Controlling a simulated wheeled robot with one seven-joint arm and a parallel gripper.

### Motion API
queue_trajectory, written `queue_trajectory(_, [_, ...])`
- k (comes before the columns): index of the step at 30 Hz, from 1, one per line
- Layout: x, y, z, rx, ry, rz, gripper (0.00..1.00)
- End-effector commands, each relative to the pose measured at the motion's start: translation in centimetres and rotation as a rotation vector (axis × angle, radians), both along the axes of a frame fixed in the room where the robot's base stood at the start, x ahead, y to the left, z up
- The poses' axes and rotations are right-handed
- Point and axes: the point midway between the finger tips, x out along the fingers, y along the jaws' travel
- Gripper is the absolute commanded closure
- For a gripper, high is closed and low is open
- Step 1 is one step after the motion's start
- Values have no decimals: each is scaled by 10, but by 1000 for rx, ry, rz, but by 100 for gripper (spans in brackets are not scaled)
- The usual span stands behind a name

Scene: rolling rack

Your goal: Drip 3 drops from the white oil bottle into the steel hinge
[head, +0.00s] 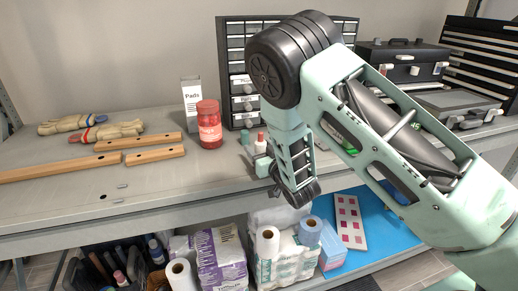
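A small white bottle with a reddish tip (260,145) stands or is held near the shelf's front edge, just left of my forearm; it looks like the oil bottle. My gripper (268,170) is at the low end of my arm, right at or just below this bottle. It is small and partly hidden by my wrist, so whether its fingers touch the bottle cannot be told. A small grey metal piece (122,186) lies on the shelf near its front edge at the left; it may be the steel hinge, but it is too small to be sure.
Wooden bars (138,142), work gloves (106,132), a red jar (209,125) and a Pads box (191,98) stand on the grey shelf (60,205). A drawer cabinet (236,60) is behind my arm. The front left is mostly clear.

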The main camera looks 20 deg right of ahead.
Motion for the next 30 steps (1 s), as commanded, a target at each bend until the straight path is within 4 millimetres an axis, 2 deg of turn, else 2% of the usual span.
queue_trajectory(1, [0,0,0,0,0,0,57])
queue_trajectory(3, [0,0,0,0,0,0,76])
queue_trajectory(5, [0,0,0,0,0,0,91])
queue_trajectory(19, [1,0,7,0,-2,0,92])
queue_trajectory(30, [0,0,50,2,-5,-1,92])
